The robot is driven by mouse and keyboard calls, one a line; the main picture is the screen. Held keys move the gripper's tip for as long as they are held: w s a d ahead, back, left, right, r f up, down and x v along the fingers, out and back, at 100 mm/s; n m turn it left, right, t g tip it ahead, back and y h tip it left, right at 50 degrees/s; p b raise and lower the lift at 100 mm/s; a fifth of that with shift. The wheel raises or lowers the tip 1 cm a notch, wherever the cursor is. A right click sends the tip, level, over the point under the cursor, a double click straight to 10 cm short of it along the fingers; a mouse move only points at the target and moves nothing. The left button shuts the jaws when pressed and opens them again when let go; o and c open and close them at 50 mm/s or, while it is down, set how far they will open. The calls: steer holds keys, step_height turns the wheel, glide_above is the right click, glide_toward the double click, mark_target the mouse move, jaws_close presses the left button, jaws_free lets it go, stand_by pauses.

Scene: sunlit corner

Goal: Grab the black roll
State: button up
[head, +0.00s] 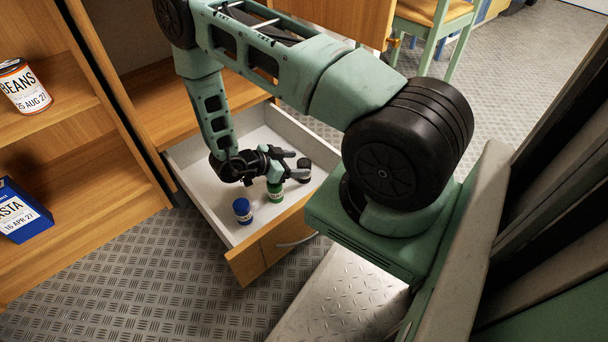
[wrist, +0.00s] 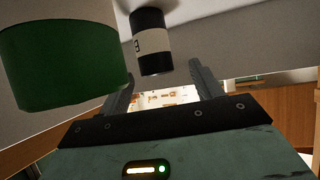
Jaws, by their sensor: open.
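The black roll (head: 304,169) stands in the open drawer (head: 200,184), close to its right side. In the wrist view the black roll (wrist: 151,42), with a white label band, shows just beyond and between my fingertips. My gripper (head: 287,164) is open and reaches low into the drawer, its fingers pointing at the roll; in the wrist view nothing is between its fingers (wrist: 161,77). The roll's side facing away from me is hidden.
A green roll (head: 275,191) stands close beside my gripper; it looms large at left in the wrist view (wrist: 65,55). A blue roll (head: 242,210) stands nearer the drawer front (head: 280,238). The drawer walls surround my gripper. Shelves with a can (head: 25,88) and blue box (head: 22,213) are at left.

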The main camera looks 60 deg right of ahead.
mark_target(309, 165)
steer(key=shift+b+x, duration=1.9)
steer(key=shift+x, duration=0.85)
steer(key=shift+s+a, duration=0.15)
steer(key=c, duration=1.1)
